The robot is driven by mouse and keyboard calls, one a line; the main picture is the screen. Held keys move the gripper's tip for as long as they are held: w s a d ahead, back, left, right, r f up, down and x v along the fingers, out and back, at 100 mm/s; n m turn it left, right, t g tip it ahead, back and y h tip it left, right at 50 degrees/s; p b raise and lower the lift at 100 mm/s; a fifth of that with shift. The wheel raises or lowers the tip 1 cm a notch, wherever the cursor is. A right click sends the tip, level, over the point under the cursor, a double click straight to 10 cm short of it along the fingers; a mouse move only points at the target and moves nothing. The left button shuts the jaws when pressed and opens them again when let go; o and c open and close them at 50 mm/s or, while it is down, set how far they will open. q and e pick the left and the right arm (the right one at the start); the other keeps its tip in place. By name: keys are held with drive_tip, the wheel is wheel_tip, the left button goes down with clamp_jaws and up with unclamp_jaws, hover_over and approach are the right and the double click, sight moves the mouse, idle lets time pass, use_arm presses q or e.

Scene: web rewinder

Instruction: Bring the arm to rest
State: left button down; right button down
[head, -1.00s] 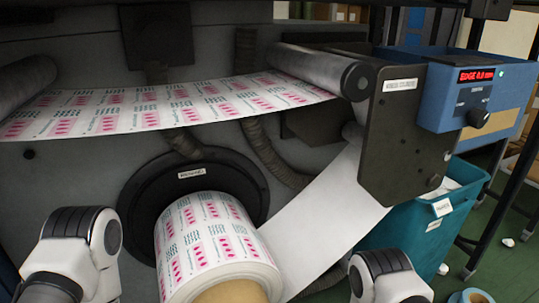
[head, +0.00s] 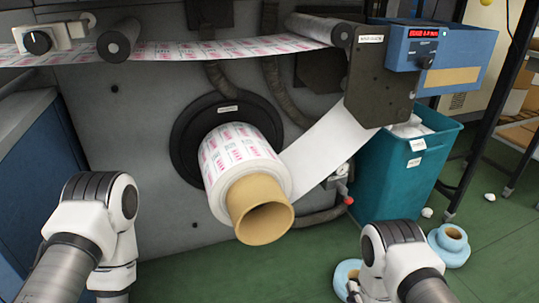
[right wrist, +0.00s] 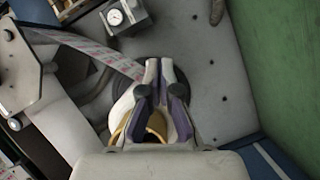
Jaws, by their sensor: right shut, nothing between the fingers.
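My right arm (head: 395,255) comes in at the lower right of the head view, in front of the floor and low beside the machine. In the right wrist view my right gripper (right wrist: 161,68) is shut and empty, its fingertips together. Behind its fingers in that view is the roll with its brown core (right wrist: 155,125), partly hidden. My left arm (head: 100,225) is at the lower left of the head view, over the floor beside the blue cabinet. Its gripper does not show.
The printed roll (head: 240,160) sits on the machine, its cardboard core (head: 262,205) sticking out. A teal bin (head: 400,175) stands at right. Blue-white rolls (head: 449,243) lie on the green floor (head: 250,275). A blue control box (head: 440,48) is at upper right.

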drive_tip(key=s+d+r+m+g+p, duration=0.1)
drive_tip(key=d+r+g+p, duration=0.1)
drive_tip(key=r+p, duration=1)
drive_tip(key=s+d+r+m+g+p, duration=0.1)
drive_tip(key=r+p, duration=1)
drive_tip(key=r, duration=0.3)
drive_tip(key=s+r+m+g+p, duration=0.1)
drive_tip(key=s+m+g+p, duration=0.3)
drive_tip(key=s, duration=0.9)
drive_tip(key=s+r+m+g+y+p, duration=0.1)
drive_tip(key=s+m+g+p, duration=0.3)
drive_tip(key=s, duration=0.9)
drive_tip(key=m+g, duration=0.3)
drive_tip(key=g, duration=0.2)
drive_tip(key=shift+a+r, duration=0.35)
drive_tip(key=shift+a, duration=0.05)
drive_tip(key=shift+s+d, duration=0.1)
drive_tip(key=shift+d, duration=0.05)
